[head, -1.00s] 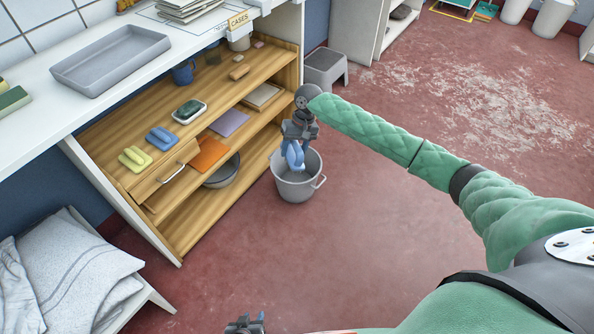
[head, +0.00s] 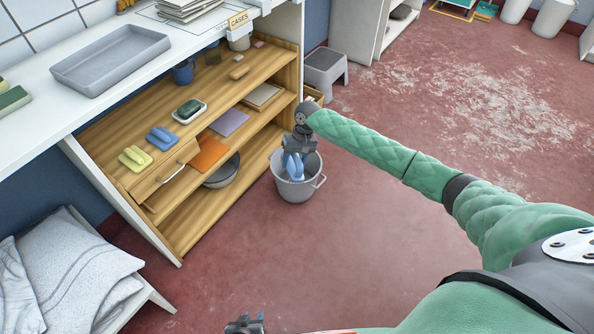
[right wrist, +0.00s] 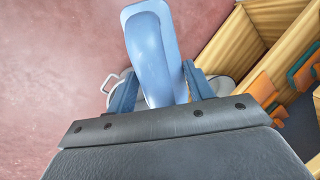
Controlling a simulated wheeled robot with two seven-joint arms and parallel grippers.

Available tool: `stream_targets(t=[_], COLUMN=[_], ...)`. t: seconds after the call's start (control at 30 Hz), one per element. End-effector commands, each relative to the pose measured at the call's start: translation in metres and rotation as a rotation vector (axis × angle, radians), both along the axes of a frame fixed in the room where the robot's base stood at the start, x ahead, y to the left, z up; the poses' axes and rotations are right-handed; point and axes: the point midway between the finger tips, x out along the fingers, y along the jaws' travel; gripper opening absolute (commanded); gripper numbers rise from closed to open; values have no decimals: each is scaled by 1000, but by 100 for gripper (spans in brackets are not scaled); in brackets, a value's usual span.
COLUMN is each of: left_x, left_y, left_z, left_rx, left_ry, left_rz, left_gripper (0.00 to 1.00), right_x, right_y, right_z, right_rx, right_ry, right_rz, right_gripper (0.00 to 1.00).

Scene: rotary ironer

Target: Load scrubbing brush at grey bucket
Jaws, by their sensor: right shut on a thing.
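The grey bucket (head: 296,190) stands on the red floor beside the wooden shelf unit. My right gripper (head: 294,160) is at the bucket's mouth, pointing down, shut on a light-blue object that looks like the scrubbing brush (head: 293,171). In the right wrist view the brush (right wrist: 152,55) sticks out between the two blue fingers (right wrist: 160,92). The bucket's rim and handle (right wrist: 113,82) show partly behind it. The brush's lower end seems inside the bucket mouth; whether it touches the bottom is hidden. My left gripper (head: 246,324) is at the bottom edge, mostly cut off.
The shelf unit (head: 110,182) left of the bucket holds yellow (head: 135,158) and blue (head: 162,138) items, a green item on a dish (head: 189,112) and a bowl (head: 223,172). A grey step stool (head: 326,67) stands behind. The floor right of the bucket is clear.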

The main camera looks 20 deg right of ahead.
Motion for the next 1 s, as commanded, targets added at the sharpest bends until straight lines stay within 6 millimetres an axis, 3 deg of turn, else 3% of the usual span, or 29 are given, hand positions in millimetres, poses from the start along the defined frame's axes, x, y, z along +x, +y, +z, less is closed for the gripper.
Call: stream_targets(t=[1.0], left_x=[-1], left_y=[0], left_z=[-8], left_rx=[0], left_ry=[1], left_rz=[0], left_gripper=[36], right_x=[0], right_y=[1], right_z=[-66], right_rx=[1], right_ry=[1], right_rz=[0], right_gripper=[34])
